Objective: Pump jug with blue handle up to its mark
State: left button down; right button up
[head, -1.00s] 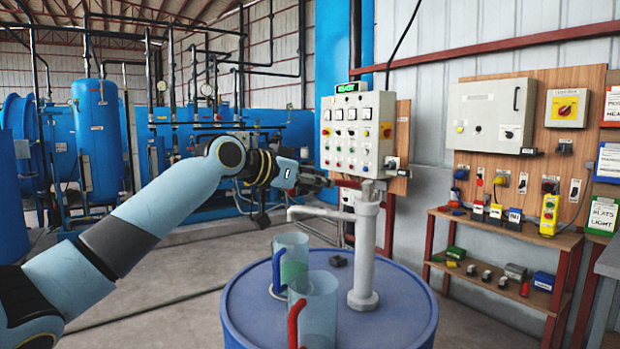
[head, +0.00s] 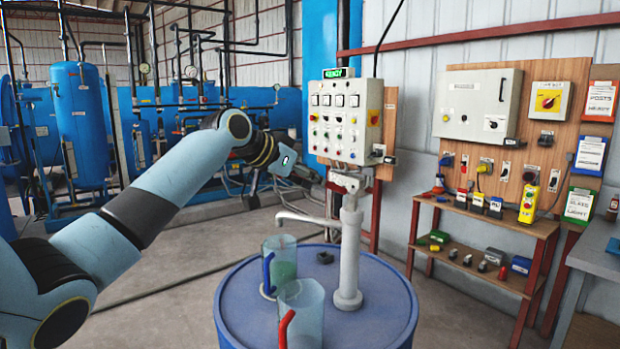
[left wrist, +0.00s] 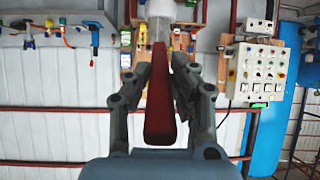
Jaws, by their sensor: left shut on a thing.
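The jug with the blue handle (head: 286,249) stands upright on the blue drum under the end of the pump's spout (head: 306,219). Its lower part looks green; I cannot make out a mark or an exact level. The grey hand pump (head: 348,255) rises from the drum top. My left gripper (head: 332,180) is at the pump's top, left of its head. In the left wrist view the red pump lever (left wrist: 160,105) lies between the fingers of my left gripper (left wrist: 160,75), which is shut on it. My right gripper is not in view.
A clear jug with a red handle (head: 310,296) stands on the drum (head: 385,290), in front of the blue-handled one. A small dark object (head: 325,257) lies near the pump. A control panel (head: 346,120) is behind the pump. Shelves (head: 490,225) stand at the right.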

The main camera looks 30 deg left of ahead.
pick_arm(q)
jog(key=c, duration=1.2)
grip_release()
jog(key=shift+w+r, duration=0.1)
jog(key=shift+r, duration=0.05)
jog(key=shift+o, duration=0.2)
jog(key=v, duration=1.2)
